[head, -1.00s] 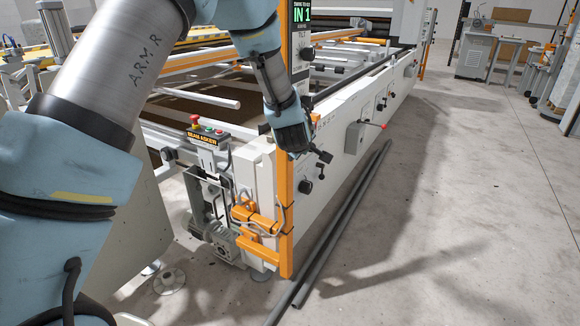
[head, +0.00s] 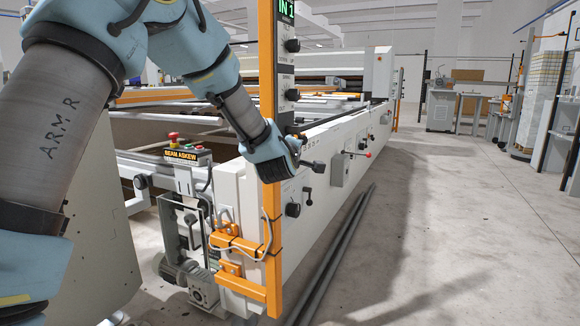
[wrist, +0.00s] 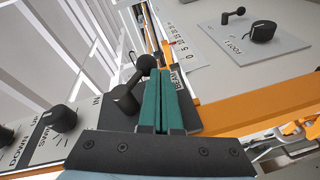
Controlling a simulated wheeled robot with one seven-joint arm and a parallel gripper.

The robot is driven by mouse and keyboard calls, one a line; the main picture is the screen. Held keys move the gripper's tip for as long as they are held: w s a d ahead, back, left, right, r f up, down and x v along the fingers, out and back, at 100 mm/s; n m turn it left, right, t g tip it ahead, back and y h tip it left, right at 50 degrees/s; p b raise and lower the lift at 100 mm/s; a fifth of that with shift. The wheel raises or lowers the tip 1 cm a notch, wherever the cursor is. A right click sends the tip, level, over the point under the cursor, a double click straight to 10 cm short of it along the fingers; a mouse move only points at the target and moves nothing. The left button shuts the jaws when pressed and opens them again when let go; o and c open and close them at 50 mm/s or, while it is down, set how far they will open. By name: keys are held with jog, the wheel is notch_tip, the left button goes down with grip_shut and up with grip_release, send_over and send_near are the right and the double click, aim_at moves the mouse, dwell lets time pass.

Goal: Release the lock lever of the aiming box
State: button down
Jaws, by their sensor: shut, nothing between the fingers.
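My gripper (wrist: 162,78) shows two green fingers pressed together with nothing between them. A black lever with a round knob (wrist: 126,98) stands just left of the fingers in the wrist view, very close; I cannot tell whether they touch. In the head view a black lever (head: 313,166) sticks out right beside my gripper (head: 290,152), whose fingers are hidden there. The panel box with a green display and knobs (head: 288,70) on the orange post appears to be the aiming box. Knobs marked SWING (wrist: 58,118) and DOWN (wrist: 5,136) lie left in the wrist view.
A plate marked FOOT 1 (wrist: 248,48) carries another knob and lever, upper right in the wrist view. The orange post (head: 272,250) stands close by my gripper. A grey box with a red-tipped lever (head: 346,168) sits farther along the beam.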

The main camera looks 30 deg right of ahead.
jog(key=d+n+t+h+b, duration=0.1)
jog(key=t+b, duration=0.1)
jog(key=b, duration=0.4)
jog(key=w+t+h+b, duration=0.1)
jog(key=t+h+b, duration=0.1)
jog(key=b, duration=0.5)
jog(key=d+n+t+h+b, duration=0.1)
jog(key=b, duration=0.5)
jog(key=shift+w+d+r+n+t, duration=0.2)
jog(key=shift+d+r+n+t, duration=0.1)
jog(key=shift+r+t, duration=0.1)
jog(key=shift+f+b, duration=0.1)
jog(key=shift+b, duration=0.25)
